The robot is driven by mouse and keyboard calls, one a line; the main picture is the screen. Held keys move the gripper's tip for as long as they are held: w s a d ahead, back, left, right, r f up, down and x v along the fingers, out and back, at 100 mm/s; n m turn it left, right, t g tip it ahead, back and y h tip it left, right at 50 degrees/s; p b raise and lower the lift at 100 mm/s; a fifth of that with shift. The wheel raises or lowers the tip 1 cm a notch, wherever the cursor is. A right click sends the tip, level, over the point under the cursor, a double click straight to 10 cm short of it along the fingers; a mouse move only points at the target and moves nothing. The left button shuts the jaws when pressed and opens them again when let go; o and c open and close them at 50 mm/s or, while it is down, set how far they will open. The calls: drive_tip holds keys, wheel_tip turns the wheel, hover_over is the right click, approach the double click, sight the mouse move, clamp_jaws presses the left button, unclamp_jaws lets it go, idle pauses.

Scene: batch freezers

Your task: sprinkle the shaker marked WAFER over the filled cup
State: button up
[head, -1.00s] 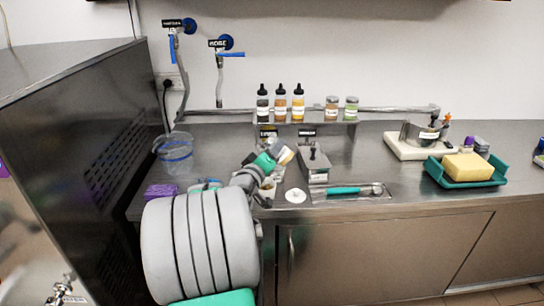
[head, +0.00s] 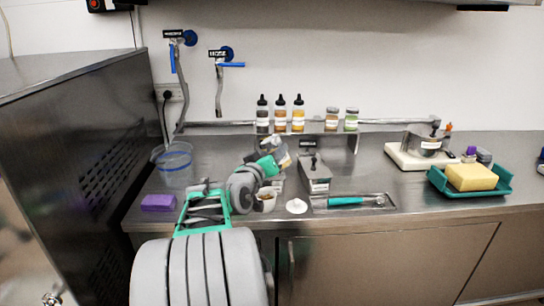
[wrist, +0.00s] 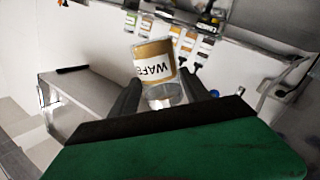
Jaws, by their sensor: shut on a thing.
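The shaker marked WAFER (wrist: 154,62) is between the two fingers of my gripper (wrist: 162,88) in the wrist view. It has a tan band, a white label reading "WAFE" with the rest cut off, and a clear end. In the head view, my gripper (head: 268,165) is shut on the shaker (head: 283,155), which looks tilted above the counter. A small cup with brown contents (head: 265,204) stands on the counter below my gripper, partly hidden by my arm. I cannot tell whether the shaker is directly over it.
A white disc (head: 297,206) and a tray with a teal-handled scoop (head: 347,201) lie to the right. A lidded metal container (head: 315,180) stands close to the shaker. Behind is a shelf with bottles (head: 280,118) and two jars. A purple block (head: 158,202) and clear bucket (head: 175,165) are left.

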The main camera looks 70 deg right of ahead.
drive_tip(key=shift+b, duration=0.3)
drive_tip(key=m+b, duration=0.1)
drive_tip(key=b, duration=0.1)
drive_tip(key=r+m+b, duration=0.1)
drive_tip(key=m+b, duration=0.3)
drive_tip(key=shift+r, duration=0.25)
drive_tip(key=shift+r+m+b, duration=0.25)
drive_tip(key=shift+m+b, duration=0.15)
drive_tip(key=shift+m, duration=0.1)
